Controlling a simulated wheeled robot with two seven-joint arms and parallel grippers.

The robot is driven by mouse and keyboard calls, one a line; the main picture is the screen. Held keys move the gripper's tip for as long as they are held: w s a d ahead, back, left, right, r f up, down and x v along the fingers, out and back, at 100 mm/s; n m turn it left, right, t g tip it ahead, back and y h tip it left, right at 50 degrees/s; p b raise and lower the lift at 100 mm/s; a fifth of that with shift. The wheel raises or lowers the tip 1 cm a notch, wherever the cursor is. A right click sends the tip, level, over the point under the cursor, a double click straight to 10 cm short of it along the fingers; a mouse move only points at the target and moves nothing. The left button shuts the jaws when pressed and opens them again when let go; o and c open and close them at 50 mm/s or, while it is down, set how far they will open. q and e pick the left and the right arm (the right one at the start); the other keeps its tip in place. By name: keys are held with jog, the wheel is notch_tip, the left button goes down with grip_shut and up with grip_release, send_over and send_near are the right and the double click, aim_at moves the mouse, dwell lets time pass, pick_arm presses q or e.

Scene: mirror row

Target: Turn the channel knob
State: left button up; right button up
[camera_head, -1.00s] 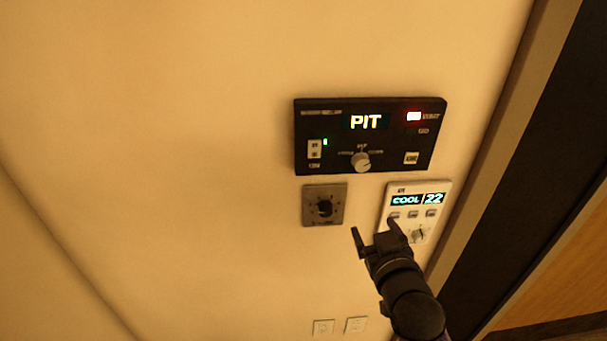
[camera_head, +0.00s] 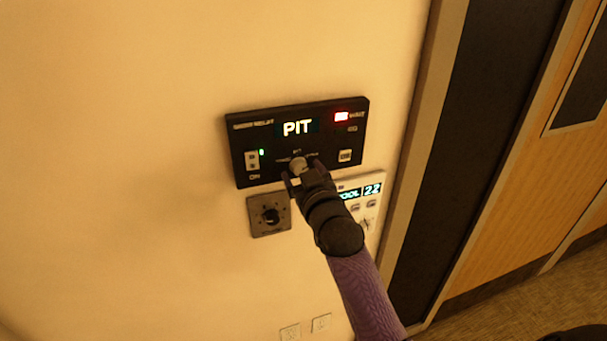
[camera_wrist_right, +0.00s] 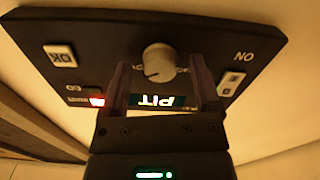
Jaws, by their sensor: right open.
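The channel knob (camera_head: 298,164) is a pale round knob low in the middle of a black wall panel (camera_head: 239,150) whose display reads PIT. In the right wrist view the knob (camera_wrist_right: 158,63) shows whole, with a pointer line on its face. My right gripper (camera_head: 302,172) is at the knob, its fingers open. In the right wrist view the fingers of my right gripper (camera_wrist_right: 158,82) stand on either side of the knob with gaps, and I see no clear contact. My left gripper is not in view.
A grey plate with a dark knob (camera_head: 270,215) is below the panel. A white thermostat (camera_head: 371,190) reading COOL 22 is partly behind my right arm. Wall sockets (camera_head: 305,327) sit lower down. A door frame and wooden door (camera_head: 520,170) are on the right.

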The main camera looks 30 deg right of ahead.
grip_shut()
jog(key=shift+n+p, duration=0.4)
jog(key=shift+p, duration=0.05)
jog(key=n+p, duration=0.2)
jog(key=n, duration=0.2)
jog(key=shift+r, duration=0.1)
jog(key=n+p, duration=0.1)
jog(key=n, duration=0.2)
jog(key=shift+n+p, duration=0.3)
jog(key=shift+p, duration=0.05)
jog(key=shift+n+p, duration=0.35)
jog(key=shift+n, duration=1.25)
